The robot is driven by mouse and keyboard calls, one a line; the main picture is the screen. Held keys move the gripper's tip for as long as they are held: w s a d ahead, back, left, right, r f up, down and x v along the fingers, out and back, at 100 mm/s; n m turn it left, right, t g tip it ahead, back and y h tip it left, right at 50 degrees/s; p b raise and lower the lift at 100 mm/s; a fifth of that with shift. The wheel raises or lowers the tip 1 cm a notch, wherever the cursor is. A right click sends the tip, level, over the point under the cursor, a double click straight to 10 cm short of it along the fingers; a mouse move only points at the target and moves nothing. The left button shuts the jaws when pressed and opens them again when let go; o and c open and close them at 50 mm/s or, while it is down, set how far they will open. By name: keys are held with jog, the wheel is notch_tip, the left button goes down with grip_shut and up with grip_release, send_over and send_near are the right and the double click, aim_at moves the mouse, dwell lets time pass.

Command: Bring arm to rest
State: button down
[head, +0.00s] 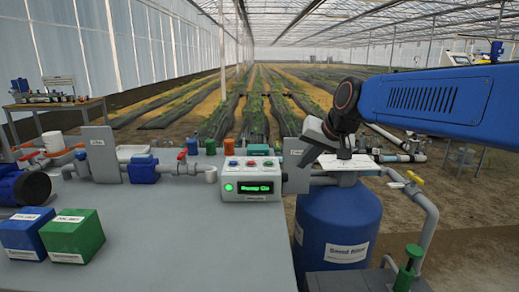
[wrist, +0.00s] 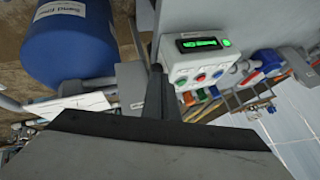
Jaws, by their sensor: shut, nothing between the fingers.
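My blue arm (head: 425,97) reaches in from the right in the head view, bent at a dark wrist joint. Whether the gripper touches anything cannot be told.
A grey bench (head: 160,225) carries a blue box (head: 27,232), a green box (head: 72,235), a blue pump (head: 22,187) and piping with valves. Pipes with a yellow-handled valve (head: 418,179) run right of the tank. Crop rows lie behind.

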jog(key=s+d+f+h, duration=0.1)
jog(key=s+d+f, duration=0.4)
jog(key=s, duration=0.5)
jog(key=s+d+f+g+h, duration=0.1)
jog(key=s+d+f, duration=0.4)
jog(key=s, duration=0.5)
jog(key=s+d+f+n+g+h, duration=0.1)
jog(key=s+d+f, duration=0.4)
jog(key=s+f, duration=0.3)
jog(key=shift+s+d+f+h, duration=0.4)
jog(key=shift+s, duration=0.7)
